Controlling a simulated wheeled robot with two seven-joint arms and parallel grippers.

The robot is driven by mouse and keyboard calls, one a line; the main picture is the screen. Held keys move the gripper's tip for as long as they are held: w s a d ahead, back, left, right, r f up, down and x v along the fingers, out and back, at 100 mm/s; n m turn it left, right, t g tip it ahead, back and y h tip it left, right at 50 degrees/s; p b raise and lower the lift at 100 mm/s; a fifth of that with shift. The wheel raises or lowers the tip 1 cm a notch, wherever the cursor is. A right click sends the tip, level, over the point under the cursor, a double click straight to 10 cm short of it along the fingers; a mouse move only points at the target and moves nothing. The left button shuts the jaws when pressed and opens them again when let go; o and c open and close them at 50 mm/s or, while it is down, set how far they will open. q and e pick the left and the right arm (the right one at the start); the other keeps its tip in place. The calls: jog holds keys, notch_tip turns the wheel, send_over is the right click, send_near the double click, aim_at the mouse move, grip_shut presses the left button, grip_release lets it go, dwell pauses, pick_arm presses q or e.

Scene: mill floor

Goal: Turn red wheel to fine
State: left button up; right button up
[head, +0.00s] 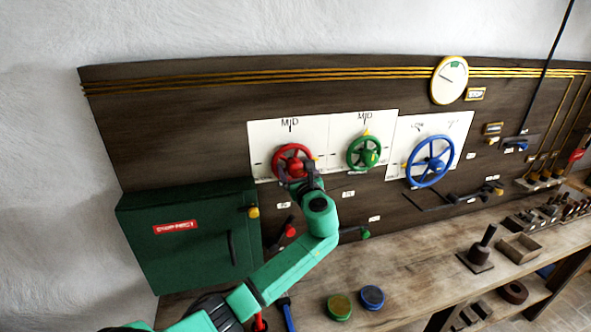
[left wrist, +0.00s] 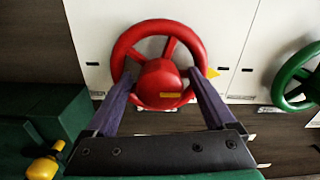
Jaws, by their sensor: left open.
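The red wheel (head: 293,148) is mounted on a white panel on the dark board, with a "MID" mark above it. A yellow pointer sits at its right side. In the left wrist view the red wheel (left wrist: 160,40) fills the upper middle. My left gripper (head: 300,184) is at the wheel's lower part. In the wrist view my left gripper (left wrist: 158,92) is open, its two fingers on either side of the red hub. I cannot tell whether the fingers touch the wheel. The word "fine" is not readable. My right gripper is not in view.
A green wheel (head: 364,152) and a blue wheel (head: 431,161) stand to the right. A green cabinet (head: 190,262) with a yellow knob (head: 253,212) is at the left. The wooden bench (head: 400,270) below holds two round discs and tools at right.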

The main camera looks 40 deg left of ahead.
pick_arm(q)
jog(key=shift+s+d, duration=0.25)
jog(key=shift+d, duration=0.1)
jog(key=b+v, duration=0.5)
jog(key=v, duration=0.8)
jog(key=shift+s+d, duration=0.2)
jog(key=shift+d, duration=0.1)
